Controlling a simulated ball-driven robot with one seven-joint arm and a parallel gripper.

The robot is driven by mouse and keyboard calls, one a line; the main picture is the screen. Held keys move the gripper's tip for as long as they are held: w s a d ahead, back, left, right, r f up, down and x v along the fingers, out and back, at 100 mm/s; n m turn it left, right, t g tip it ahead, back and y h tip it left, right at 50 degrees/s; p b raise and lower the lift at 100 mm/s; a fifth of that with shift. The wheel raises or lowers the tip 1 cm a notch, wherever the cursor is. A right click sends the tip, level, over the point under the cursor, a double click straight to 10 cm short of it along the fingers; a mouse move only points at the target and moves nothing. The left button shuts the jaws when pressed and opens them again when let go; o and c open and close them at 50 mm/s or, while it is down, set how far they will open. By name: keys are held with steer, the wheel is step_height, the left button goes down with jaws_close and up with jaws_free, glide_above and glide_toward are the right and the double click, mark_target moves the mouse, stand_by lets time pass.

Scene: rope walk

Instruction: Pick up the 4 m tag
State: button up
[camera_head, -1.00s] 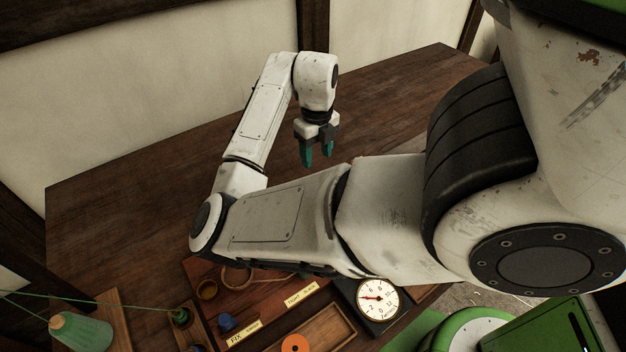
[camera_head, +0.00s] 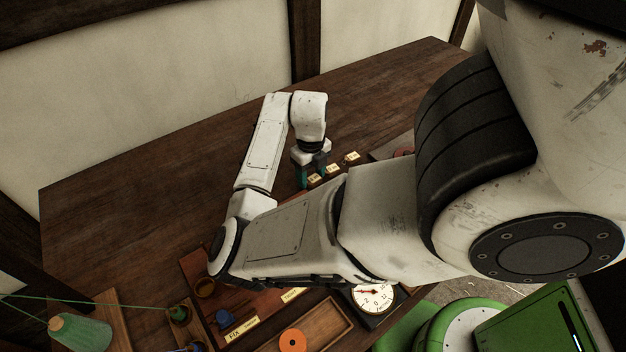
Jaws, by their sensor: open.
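Several small cream tags stand in a slanting row on the dark wooden table (camera_head: 150,215): a near tag (camera_head: 314,179), a middle tag (camera_head: 332,168) and a far tag (camera_head: 352,157). Their writing is too small to read, so I cannot tell which is the 4 m tag. My gripper (camera_head: 311,177) points down with its teal fingers apart, at the left end of the row, close to the near tag. I cannot tell whether it touches that tag. My forearm covers the table just in front of the row and may hide more tags.
A dial gauge (camera_head: 373,298), an orange disc (camera_head: 292,341) in a wooden tray (camera_head: 335,323), and a blue knob-like piece (camera_head: 223,318) lie in front. The table's back left is clear.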

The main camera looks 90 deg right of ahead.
steer(key=shift+c, duration=0.4)
steer(key=c, duration=0.6)
steer(key=shift+r, duration=0.15)
